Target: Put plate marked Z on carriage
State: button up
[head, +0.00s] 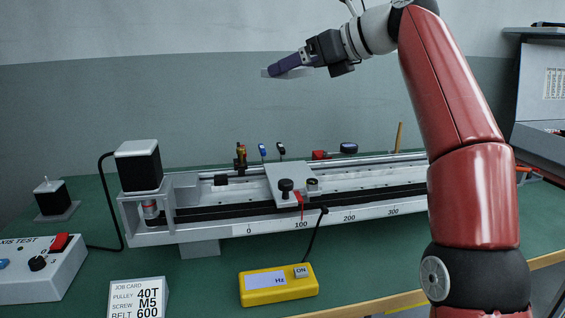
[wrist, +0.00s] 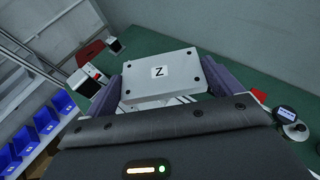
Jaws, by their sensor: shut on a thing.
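The plate marked Z (wrist: 160,86) is a light grey rectangular plate with dark corner holes and a Z label at its middle. My gripper (head: 285,68) is shut on this plate, which also shows in the head view (head: 268,72). It holds the plate in the air, well above the bench and the gantry. In the wrist view the dark fingers lie along the plate's left and right sides. The carriage (head: 287,178) is a pale block on the gantry rail (head: 360,178), with a black knob and a red pointer over the scale near 100. The carriage is lower than my gripper.
A motor (head: 139,163) stands at the rail's left end. A yellow Hz meter (head: 278,284) with a cable lies in front. A job card (head: 138,297) and an axis test box (head: 40,270) are at the left. Several small tools stand behind the rail. Blue bins (wrist: 45,120) show in the wrist view.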

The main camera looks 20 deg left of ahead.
aim_at(297, 173)
notch_tip(297, 173, down, 20)
jog(key=b, duration=0.7)
jog(key=shift+s+d+r, duration=0.1)
jog(key=shift+r, duration=0.1)
jog(key=shift+f, duration=0.1)
jog(key=o, duration=0.9)
jog(key=shift+f, duration=0.1)
jog(key=shift+r, duration=0.2)
jog(key=v, duration=1.2)
